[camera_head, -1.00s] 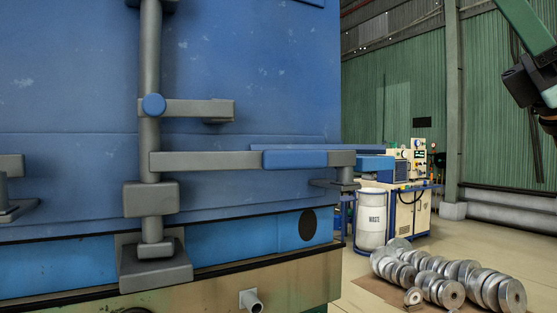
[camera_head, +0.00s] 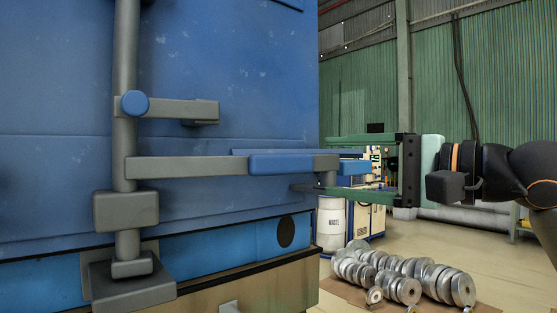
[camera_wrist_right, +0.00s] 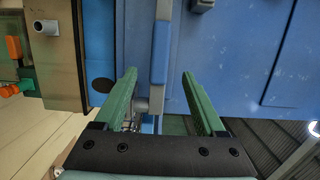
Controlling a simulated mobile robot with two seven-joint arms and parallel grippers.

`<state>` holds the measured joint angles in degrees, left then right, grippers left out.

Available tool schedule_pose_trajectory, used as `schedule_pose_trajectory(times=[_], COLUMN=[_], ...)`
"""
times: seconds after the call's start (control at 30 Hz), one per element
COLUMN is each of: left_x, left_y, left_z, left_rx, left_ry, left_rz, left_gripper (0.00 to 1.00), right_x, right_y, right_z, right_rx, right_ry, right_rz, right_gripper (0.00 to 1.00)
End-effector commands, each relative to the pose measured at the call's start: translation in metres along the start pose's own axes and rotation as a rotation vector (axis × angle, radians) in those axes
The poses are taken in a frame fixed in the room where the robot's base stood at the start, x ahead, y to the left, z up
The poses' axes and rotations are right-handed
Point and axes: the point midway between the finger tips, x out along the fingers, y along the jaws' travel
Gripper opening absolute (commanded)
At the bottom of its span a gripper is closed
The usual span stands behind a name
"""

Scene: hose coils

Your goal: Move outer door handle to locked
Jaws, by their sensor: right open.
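The outer door handle (camera_head: 220,167) is a grey bar with a blue grip (camera_head: 288,163), lying level across the blue door. Its left end joins an upright grey rod (camera_head: 125,150). My right gripper (camera_head: 328,167) is open at the handle's right end, one green finger above and one below its level. In the right wrist view, the blue grip (camera_wrist_right: 160,50) and the grey end of the handle lie between the spread fingers (camera_wrist_right: 158,75). No contact shows clearly. A grey bracket (camera_head: 310,187) sits behind the lower finger, partly hidden. My left gripper is not in view.
A short grey arm with a blue knob (camera_head: 134,103) sits above the handle. A white waste drum (camera_head: 331,225) and a machine stand behind, at the right. Several metal rolls (camera_head: 400,275) lie on the floor.

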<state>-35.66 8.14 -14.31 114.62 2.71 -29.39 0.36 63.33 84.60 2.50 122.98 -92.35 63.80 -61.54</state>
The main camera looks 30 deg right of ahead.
Motion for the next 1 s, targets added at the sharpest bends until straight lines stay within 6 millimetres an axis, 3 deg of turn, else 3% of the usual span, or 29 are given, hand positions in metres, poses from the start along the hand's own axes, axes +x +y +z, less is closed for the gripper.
schedule_pose_trajectory(times=[0.07,0.3,0.5,0.7,1.0], left_x=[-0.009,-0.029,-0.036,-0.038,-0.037], left_y=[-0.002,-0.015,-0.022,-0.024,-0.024], left_z=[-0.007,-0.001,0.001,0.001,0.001], left_rx=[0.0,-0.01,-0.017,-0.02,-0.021], left_ry=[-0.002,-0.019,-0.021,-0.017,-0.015], left_rz=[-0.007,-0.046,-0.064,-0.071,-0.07], left_gripper=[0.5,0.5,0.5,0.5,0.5], right_x=[0.015,0.065,0.095,0.108,0.11], right_y=[-0.005,-0.006,-0.003,-0.001,0.0], right_z=[0.002,0.003,0.002,0.002,0.002], right_rx=[0.002,0.004,0.004,0.001,0.001], right_ry=[-0.008,-0.011,-0.008,-0.006,-0.005], right_rz=[0.003,0.0,0.0,-0.001,-0.001], right_gripper=[0.72,0.72,0.72,0.72,0.71])
